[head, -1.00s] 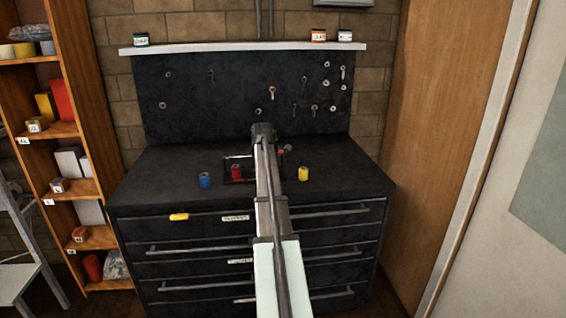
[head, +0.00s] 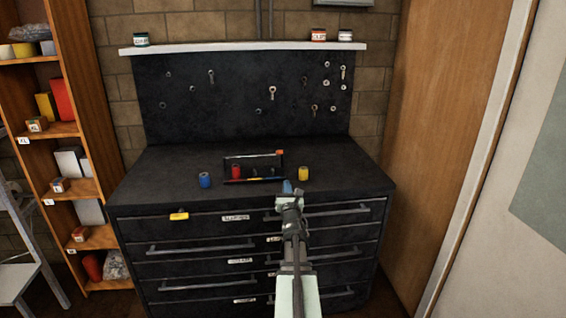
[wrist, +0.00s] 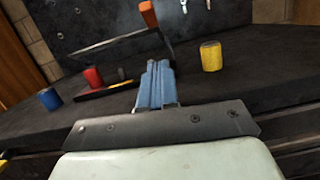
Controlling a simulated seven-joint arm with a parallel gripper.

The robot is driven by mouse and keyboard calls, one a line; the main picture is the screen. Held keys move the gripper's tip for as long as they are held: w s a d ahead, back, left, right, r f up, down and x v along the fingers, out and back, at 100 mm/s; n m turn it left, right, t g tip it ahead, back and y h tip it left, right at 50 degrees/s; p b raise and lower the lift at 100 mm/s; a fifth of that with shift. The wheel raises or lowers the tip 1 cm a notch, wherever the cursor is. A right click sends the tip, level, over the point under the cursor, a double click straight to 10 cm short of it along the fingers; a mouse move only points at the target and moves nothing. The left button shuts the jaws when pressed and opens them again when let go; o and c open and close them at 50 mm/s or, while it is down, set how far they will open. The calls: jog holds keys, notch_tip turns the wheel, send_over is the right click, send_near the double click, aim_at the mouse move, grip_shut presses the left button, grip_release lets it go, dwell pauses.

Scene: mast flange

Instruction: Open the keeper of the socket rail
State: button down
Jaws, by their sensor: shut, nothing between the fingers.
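The socket rail (head: 240,181) lies on the dark bench top. It also shows in the wrist view (wrist: 108,91), left of my fingers. Its keeper looks like a thin bar (head: 252,155) raised above the rail, with an orange end (head: 279,152) at the right; the orange end also shows in the wrist view (wrist: 148,14). I cannot tell whether the keeper is latched. A red socket (head: 236,173) stands at the rail's left part. My gripper (head: 287,187) is shut and empty at the bench's front edge; its blue fingers (wrist: 155,80) appear apart from the rail.
A blue socket (head: 204,180) stands left of the rail and a yellow one (head: 303,174) right of it. A dark pegboard (head: 240,95) with hanging tools rises behind. Drawers with bar handles (head: 200,248) are below. A yellow object (head: 179,216) is at the top drawer.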

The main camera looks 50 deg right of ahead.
jog(key=shift+n+t, duration=0.5)
jog(key=shift+n, duration=0.2)
jog(key=x, duration=0.8)
jog(key=shift+r, duration=0.15)
jog(key=shift+w+d+r, duration=0.25)
jog(key=shift+r, duration=0.35)
jog(key=shift+w+d+r, duration=0.25)
jog(key=shift+r, duration=0.4)
jog(key=shift+w+d+r, duration=0.3)
jog(key=shift+r, duration=0.3)
